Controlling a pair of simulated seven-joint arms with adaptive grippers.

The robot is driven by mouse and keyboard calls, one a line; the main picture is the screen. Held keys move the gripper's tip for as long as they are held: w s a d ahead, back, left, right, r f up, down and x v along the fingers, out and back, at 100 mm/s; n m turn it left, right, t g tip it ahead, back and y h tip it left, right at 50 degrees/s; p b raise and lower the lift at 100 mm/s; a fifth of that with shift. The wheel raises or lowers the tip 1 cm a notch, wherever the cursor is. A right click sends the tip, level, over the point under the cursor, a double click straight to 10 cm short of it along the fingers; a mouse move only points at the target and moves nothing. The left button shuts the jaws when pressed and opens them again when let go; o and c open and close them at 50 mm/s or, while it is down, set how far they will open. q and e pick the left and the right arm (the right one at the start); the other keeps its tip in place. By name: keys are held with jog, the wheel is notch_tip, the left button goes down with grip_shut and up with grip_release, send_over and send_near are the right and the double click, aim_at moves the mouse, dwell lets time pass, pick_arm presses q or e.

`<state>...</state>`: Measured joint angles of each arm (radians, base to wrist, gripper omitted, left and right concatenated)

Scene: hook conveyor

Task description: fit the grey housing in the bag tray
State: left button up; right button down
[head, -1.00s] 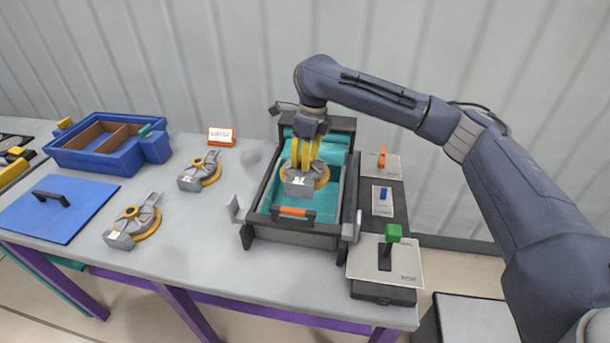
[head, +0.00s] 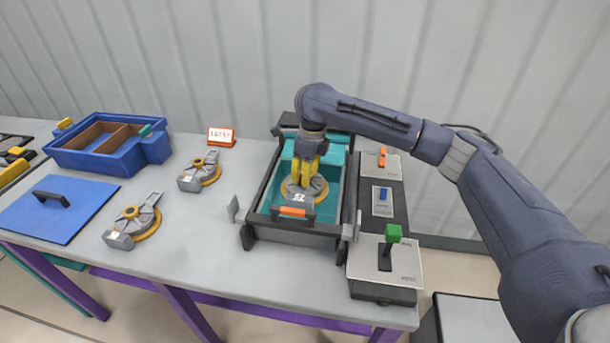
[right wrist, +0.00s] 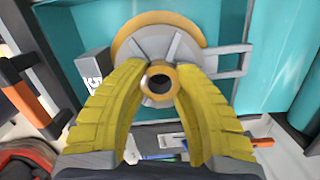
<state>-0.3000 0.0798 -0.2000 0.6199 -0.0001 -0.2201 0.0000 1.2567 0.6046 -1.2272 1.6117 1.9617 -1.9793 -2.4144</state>
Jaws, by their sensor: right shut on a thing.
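The grey housing (head: 312,188) has an orange-yellow ring and a block marked with a label. It is inside the teal-lined bag tray (head: 333,201), which has a dark frame and an orange front handle. My right gripper (head: 305,180) points down into the tray, shut on the housing. In the right wrist view its yellow fingers (right wrist: 160,90) close around the central hub of the housing (right wrist: 158,45). Whether the housing touches the tray floor is hard to tell. My left gripper is not in view.
Two similar housings (head: 135,220) (head: 200,172) lie on the table left of the tray. A blue divided bin (head: 150,148) and a blue lid (head: 60,212) are further left. A panel with orange, blue and green controls (head: 383,260) stands right of the tray.

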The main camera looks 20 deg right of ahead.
jog(key=shift+f, duration=0.25)
jog(key=c, duration=1.1)
grip_release()
notch_tip(320, 180, up, 12)
jog(key=d, duration=0.1)
jog(key=shift+s+r, duration=0.2)
jog(key=shift+s, duration=0.25)
